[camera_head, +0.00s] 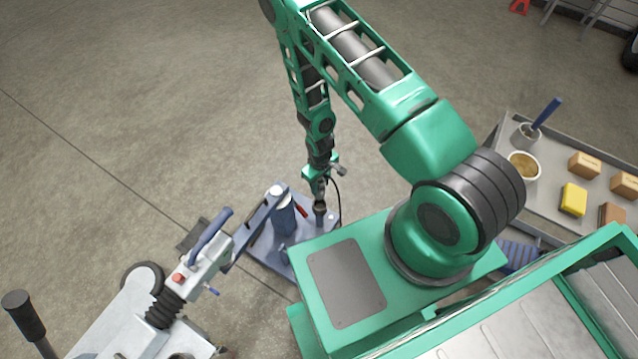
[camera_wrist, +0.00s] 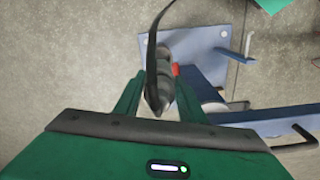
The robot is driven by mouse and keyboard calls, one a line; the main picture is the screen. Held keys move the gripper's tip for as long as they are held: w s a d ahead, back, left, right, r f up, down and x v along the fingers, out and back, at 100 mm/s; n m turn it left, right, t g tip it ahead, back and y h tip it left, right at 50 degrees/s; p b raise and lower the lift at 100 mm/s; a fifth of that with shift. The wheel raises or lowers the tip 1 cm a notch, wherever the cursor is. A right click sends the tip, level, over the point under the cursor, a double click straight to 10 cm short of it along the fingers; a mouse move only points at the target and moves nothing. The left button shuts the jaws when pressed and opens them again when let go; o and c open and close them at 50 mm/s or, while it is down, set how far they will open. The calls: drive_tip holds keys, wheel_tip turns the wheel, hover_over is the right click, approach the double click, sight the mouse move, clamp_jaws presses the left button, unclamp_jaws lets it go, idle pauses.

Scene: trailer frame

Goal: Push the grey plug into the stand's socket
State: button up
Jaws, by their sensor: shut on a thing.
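My gripper (camera_head: 320,182) points down over the blue stand (camera_head: 270,262). In the wrist view my gripper (camera_wrist: 160,88) has its green fingers closed on the grey plug (camera_wrist: 163,72), one on each side. A dark cable runs from the plug and arches across the view. In the head view the plug (camera_head: 320,211) hangs below the fingers, at the right side of the stand. In the wrist view the stand's blue base plate (camera_wrist: 205,38) lies beyond the plug. The socket does not show clearly, and I cannot tell whether the plug touches it.
A thick blue post (camera_head: 284,218) stands left of the plug, with a small red part (camera_head: 301,211) between them. A grey and blue wheeled machine (camera_head: 200,270) reaches the stand from the left. A cart (camera_head: 535,200) with cups and blocks stands right. Open floor lies behind.

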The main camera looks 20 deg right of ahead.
sight(320, 199)
drive_tip(key=shift+f, duration=3.2)
drive_tip(key=shift+f, duration=2.4)
drive_tip(key=o, duration=1.2)
drive_tip(key=shift+f, duration=0.1)
wheel_tip(320, 199, up, 11)
drive_tip(key=shift+f, duration=0.1)
